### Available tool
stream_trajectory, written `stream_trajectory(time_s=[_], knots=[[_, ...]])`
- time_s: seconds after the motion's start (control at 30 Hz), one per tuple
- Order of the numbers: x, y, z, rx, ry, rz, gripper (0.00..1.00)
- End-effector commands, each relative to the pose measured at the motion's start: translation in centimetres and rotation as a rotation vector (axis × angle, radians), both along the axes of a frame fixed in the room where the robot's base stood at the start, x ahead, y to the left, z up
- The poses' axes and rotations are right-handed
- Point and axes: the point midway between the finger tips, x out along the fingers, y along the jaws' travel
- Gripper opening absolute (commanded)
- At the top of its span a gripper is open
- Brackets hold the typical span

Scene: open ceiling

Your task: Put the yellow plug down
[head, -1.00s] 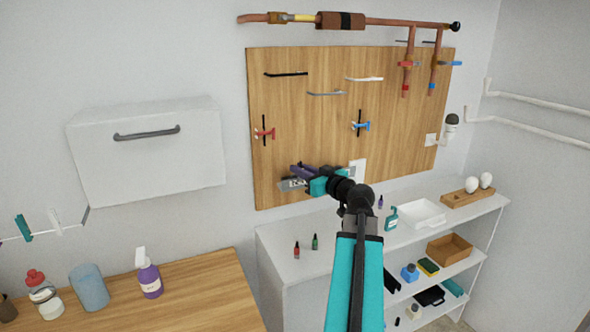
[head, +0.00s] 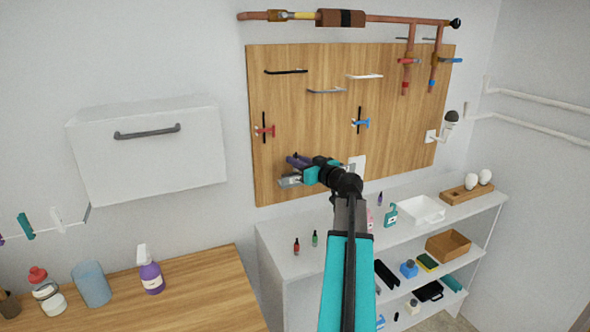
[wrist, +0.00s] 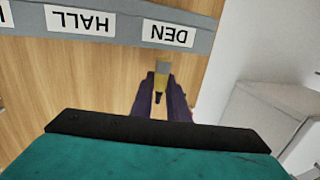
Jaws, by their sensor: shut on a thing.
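The yellow plug (wrist: 163,72) shows in the wrist view between my two purple fingers, its dark tip pointing back toward the wrist. My gripper (wrist: 162,92) is shut on it. The plug's far end is close to a grey strip (wrist: 118,30) with white labels reading HALL and DEN, upside down in this view. It lines up near the DEN label (wrist: 168,34); I cannot tell whether it touches the strip. In the head view my gripper (head: 292,162) is at the lower left of the wooden board, and the plug is hidden there.
The wooden board (head: 312,120) carries hooks and red and blue valve handles. A white shelf unit (head: 275,236) with small bottles, a white tray (head: 422,212) and a brown box (head: 448,246) stands below right. A wooden counter (head: 200,290) is at lower left.

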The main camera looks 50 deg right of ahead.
Motion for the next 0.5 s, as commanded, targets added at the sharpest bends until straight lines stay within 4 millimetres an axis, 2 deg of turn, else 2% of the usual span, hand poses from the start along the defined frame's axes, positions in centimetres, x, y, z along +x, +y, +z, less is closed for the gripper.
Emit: stream_trajectory(time_s=[0.23, 0.5], knots=[[1.3, -0.8, -0.2, 0.001, 0.0, 0.001, 0.0], [1.1, -0.6, -3.1, 0.002, 0.001, 0.001, 0.0]])
